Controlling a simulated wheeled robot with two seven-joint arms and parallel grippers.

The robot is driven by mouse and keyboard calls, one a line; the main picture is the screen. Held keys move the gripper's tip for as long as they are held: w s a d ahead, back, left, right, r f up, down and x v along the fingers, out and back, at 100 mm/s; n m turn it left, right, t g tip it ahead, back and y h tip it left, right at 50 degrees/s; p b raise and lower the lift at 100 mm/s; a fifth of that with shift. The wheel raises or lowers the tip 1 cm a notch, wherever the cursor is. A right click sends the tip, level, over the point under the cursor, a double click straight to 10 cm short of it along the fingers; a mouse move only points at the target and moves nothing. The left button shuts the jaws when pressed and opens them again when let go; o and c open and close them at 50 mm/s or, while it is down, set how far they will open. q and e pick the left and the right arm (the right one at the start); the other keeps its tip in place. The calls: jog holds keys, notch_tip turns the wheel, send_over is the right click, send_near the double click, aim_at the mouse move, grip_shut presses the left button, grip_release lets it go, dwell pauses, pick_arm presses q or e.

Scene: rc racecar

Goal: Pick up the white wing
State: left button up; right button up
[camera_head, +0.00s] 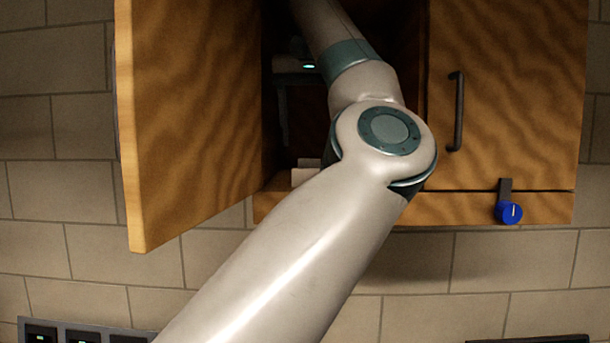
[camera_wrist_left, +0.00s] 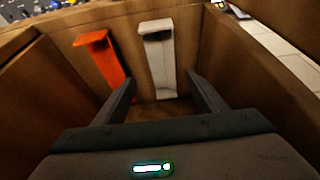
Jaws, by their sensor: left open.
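The white wing (camera_wrist_left: 160,62) is in the left wrist view, a long pale piece with a bent top, standing against the wooden wall of a compartment. An orange wing-shaped piece (camera_wrist_left: 105,60) leans beside it on the left. My left gripper (camera_wrist_left: 160,82) is open, with one finger on each side of the white wing's lower part. I cannot tell whether the fingers touch it. In the head view, my left arm reaches into the open cabinet and hides much of the inside. A small pale block-like thing (camera_head: 304,174) shows low in the opening; I cannot tell what it is.
The cabinet's left door (camera_head: 190,110) stands open. The right door (camera_head: 510,95) is shut, with a dark handle (camera_head: 455,112). A blue knob (camera_head: 509,212) hangs below it. In the wrist view, wooden walls close in on both sides of my gripper.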

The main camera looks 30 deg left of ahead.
pick_arm(q)
jog(key=shift+s+d+r, duration=0.1)
jog(key=shift+s+d, duration=0.05)
jog(key=shift+d, duration=0.05)
jog(key=shift+a+f, duration=0.15)
jog(key=shift+f, duration=0.1)
jog(key=shift+x, duration=1.05)
pick_arm(e)
jog(key=shift+s+d+r, duration=0.1)
jog(key=shift+d, duration=0.35)
jog(key=shift+s+d+r, duration=0.1)
jog(key=shift+d, duration=0.3)
jog(key=shift+a, duration=0.2)
